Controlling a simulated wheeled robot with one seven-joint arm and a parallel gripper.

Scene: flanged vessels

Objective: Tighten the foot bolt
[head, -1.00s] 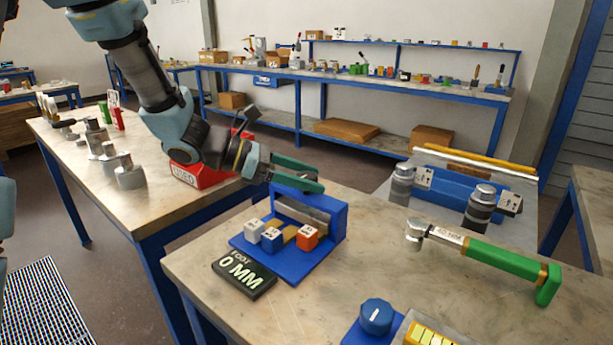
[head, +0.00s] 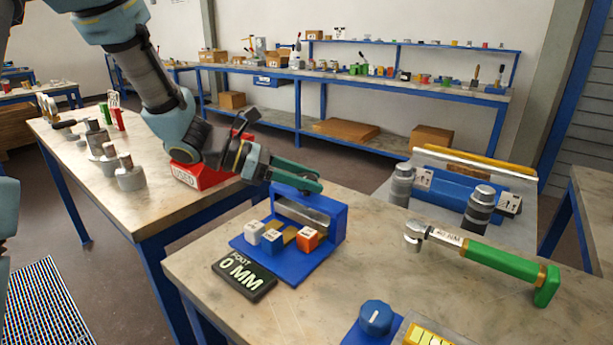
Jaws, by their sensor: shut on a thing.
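My gripper (head: 302,178), with dark green fingers, is just above the top of a blue stand (head: 336,222). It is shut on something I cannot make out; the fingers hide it. The stand's base bears a white block (head: 254,231), a blue block with a white top (head: 271,241) and an orange block with a white top (head: 307,237). A black display (head: 243,276) in front reads FOOT 0 MM. A torque wrench (head: 490,258) with a green handle and a 40 NM label lies on the bench at the right. I cannot pick out the foot bolt.
A blue knob (head: 376,317) and a yellow-topped box (head: 428,333) are at the bench's front edge. A red USED bin (head: 200,174) and several grey metal parts stand on the left bench. Grey flanged vessels (head: 480,210) stand behind the wrench. Bare benchtop (head: 350,265) lies between stand and wrench.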

